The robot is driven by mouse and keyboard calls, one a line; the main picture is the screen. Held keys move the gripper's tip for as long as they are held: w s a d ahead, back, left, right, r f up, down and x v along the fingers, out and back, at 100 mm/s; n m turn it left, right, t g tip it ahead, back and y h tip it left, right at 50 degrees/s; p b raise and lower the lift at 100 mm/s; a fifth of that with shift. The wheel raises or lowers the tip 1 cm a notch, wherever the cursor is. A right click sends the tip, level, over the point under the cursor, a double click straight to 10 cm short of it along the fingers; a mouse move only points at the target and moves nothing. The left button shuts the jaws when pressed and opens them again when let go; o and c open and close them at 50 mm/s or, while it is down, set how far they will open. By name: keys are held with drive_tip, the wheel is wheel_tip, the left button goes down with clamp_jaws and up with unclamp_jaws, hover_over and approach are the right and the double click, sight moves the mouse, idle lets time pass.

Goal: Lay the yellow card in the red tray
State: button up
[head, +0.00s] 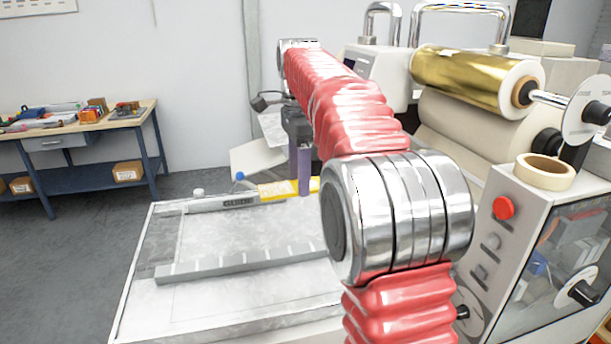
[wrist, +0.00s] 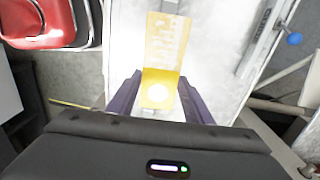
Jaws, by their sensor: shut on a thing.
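The yellow card (wrist: 166,45) extends forward from between the purple fingers of my gripper (wrist: 160,88) in the wrist view. A bright glare spot lies on its near part. In the head view my gripper (head: 302,190) points down at the far edge of the white machine bed, with the yellow card (head: 276,189) at its fingertips. My gripper is shut on the card. I cannot tell whether the card touches the bed. A glossy red object with a pale rim (wrist: 38,22) shows at the upper left of the wrist view; I cannot tell if it is the red tray.
A grey guide bar (head: 238,203) and a ruled bar (head: 240,262) cross the white bed (head: 240,292). A laminator with a gold roll (head: 465,78) and a red button (head: 503,208) stands on the right. A workbench (head: 75,122) with clutter stands at the left. Floor between is open.

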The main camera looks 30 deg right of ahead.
drive_tip(key=s+d+f, duration=0.3)
drive_tip(key=s+f, duration=0.1)
drive_tip(key=s, duration=0.3)
drive_tip(key=s+d+f+m, duration=0.1)
drive_tip(key=s+d+f, duration=0.2)
drive_tip(key=s, duration=0.5)
drive_tip(key=s+d+f, duration=0.3)
drive_tip(key=s+f, duration=0.3)
drive_tip(key=s, duration=0.1)
drive_tip(key=shift+s+d+m, duration=0.3)
drive_tip(key=shift+s+d, duration=0.1)
drive_tip(key=shift+s+f, duration=0.1)
drive_tip(key=shift+s, duration=0.05)
